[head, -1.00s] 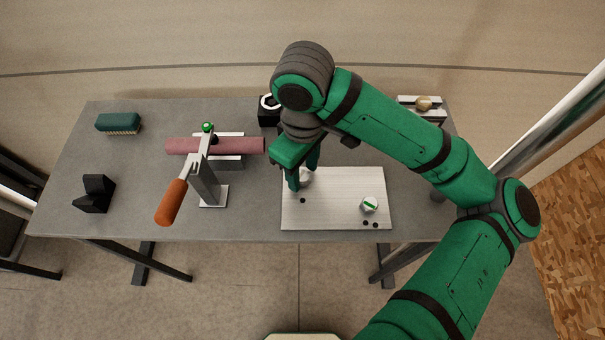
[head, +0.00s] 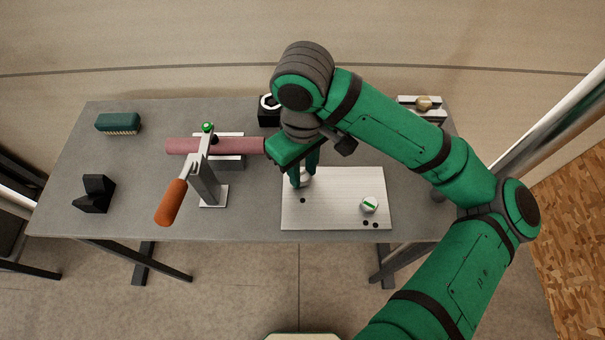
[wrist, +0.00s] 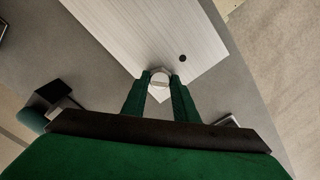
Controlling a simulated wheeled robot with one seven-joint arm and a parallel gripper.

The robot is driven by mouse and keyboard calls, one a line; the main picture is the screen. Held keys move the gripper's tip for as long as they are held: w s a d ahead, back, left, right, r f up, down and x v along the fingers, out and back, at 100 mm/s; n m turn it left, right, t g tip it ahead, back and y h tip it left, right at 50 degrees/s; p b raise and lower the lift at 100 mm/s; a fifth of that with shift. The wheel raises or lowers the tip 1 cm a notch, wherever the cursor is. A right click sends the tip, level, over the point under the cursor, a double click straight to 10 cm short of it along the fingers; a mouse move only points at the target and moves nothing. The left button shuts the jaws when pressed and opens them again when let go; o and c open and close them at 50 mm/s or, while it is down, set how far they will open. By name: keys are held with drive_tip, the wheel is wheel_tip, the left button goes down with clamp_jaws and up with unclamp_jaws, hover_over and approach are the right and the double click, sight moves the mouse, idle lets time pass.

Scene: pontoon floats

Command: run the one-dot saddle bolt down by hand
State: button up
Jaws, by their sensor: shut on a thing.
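A pale plate (head: 335,208) lies on the table. The one-dot saddle bolt, a light round head (head: 307,176), is at its upper left, with a single black dot just below it. My gripper (head: 302,182) points down and is shut on this bolt; its fingers partly hide it. In the wrist view the bolt head (wrist: 159,77) sits between the two green fingertips, beside the single dot (wrist: 182,58). A second bolt (head: 369,204), with a green mark on its head, stands at the plate's lower right above two dots.
Left of the plate a clamp with an orange handle (head: 171,202) stands at a pink bar (head: 185,146). A green brush (head: 119,123) and a black block (head: 96,193) lie farther left. A black holder (head: 268,116) and a light fixture (head: 422,104) stand at the back.

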drive_tip(key=m, duration=0.5)
drive_tip(key=shift+m, duration=1.7)
drive_tip(key=m, duration=0.3)
drive_tip(key=shift+m, duration=0.4)
drive_tip(key=m, duration=0.8)
drive_tip(key=shift+f, duration=0.1)
drive_tip(key=o, duration=0.9)
drive_tip(key=shift+c, duration=0.2)
